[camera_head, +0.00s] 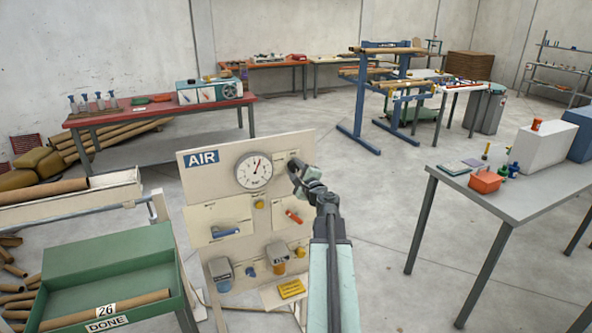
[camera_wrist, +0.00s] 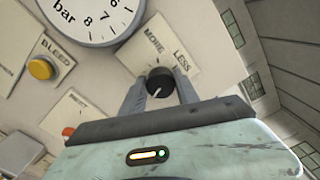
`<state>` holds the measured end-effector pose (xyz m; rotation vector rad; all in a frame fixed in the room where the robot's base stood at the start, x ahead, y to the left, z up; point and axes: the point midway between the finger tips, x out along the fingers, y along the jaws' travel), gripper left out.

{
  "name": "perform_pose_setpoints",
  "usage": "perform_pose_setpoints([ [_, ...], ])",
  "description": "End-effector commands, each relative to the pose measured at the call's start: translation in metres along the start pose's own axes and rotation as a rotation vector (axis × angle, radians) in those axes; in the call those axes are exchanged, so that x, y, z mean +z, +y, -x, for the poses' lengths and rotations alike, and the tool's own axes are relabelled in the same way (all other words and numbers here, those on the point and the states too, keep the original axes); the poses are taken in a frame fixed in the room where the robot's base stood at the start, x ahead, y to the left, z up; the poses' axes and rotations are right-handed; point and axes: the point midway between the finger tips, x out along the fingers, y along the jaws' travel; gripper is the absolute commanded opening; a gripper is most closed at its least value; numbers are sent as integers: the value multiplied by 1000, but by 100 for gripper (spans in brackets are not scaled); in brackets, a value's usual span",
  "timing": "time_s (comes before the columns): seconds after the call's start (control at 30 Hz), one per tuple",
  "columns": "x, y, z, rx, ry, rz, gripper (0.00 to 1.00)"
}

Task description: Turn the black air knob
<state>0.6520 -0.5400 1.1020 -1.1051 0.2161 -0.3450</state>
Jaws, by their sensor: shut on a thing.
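The black air knob (camera_wrist: 160,82) sits on the panel beside the MORE/LESS label (camera_wrist: 168,45) in the wrist view. A white line marks its face. My gripper (camera_wrist: 160,92) has one finger on each side of the knob and is shut on it. In the head view my gripper (camera_head: 297,170) reaches the upper right of the AIR panel (camera_head: 200,190) and hides the knob. The round gauge (camera_head: 254,172) is just left of the gripper. Its red needle points up and slightly right.
A yellow BLEED button (camera_wrist: 40,69) and an orange-red handle (camera_head: 294,217) are near the knob on the panel. A blue-handled valve (camera_head: 225,231) is lower left. A green DONE tray (camera_head: 110,255) stands left, and a grey table (camera_head: 530,180) stands right.

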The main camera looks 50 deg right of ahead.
Motion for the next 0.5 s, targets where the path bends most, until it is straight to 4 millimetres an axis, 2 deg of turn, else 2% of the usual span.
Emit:
perform_pose_setpoints([
  [0.2,-1,1,1,1,1,115,0],
  [0.5,-1,1,1,1,2,186,0],
])
